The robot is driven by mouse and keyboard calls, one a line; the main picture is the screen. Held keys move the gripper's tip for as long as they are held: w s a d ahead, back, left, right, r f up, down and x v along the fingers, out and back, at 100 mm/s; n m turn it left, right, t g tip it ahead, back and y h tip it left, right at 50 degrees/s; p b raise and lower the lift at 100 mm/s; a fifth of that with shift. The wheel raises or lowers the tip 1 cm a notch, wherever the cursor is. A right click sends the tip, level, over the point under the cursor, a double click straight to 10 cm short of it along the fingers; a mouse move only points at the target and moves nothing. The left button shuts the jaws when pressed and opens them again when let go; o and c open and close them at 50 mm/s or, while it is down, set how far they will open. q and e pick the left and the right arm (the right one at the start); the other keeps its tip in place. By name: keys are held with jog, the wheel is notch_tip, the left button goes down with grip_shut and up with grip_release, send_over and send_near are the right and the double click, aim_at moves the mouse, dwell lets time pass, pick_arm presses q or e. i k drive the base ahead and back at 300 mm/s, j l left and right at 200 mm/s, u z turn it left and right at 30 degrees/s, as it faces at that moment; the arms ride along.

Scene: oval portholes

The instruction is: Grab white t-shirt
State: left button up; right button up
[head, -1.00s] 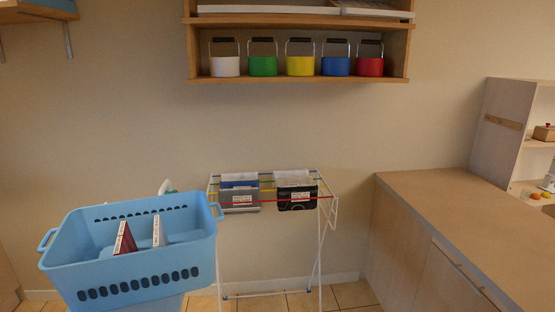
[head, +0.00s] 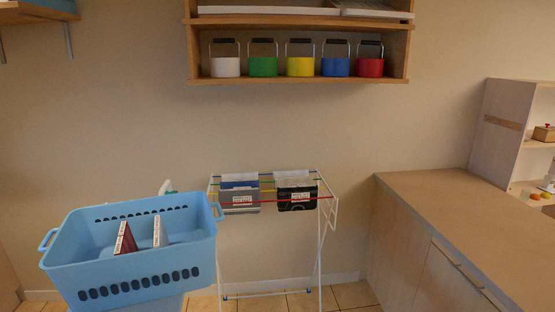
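A white drying rack (head: 329,214) with coloured rods stands against the wall. On its left hangs a grey and blue folded item (head: 239,203) with a white label, and white cloth (head: 238,177) shows behind it. On its right hangs a black item (head: 297,200) with a white label, and more white cloth (head: 294,175) shows behind and above it. I cannot tell whether either white piece is the t-shirt. A blue basket (head: 140,262) at the lower left holds a red item (head: 125,238) and a whitish item (head: 157,231). Neither gripper is in view.
A wooden counter (head: 450,204) stands right of the rack, with a shelf unit (head: 499,135) behind it. A wall shelf (head: 300,80) above holds several coloured pots. Tiled floor (head: 350,295) shows between rack and counter.

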aim_at(161, 238)
jog(key=i+j+u, duration=0.1)
jog(key=j, duration=0.85)
jog(key=i+j+u, duration=0.15)
jog(key=j, duration=0.3)
jog(key=k+l+u, duration=0.15)
jog(key=u, duration=0.35)
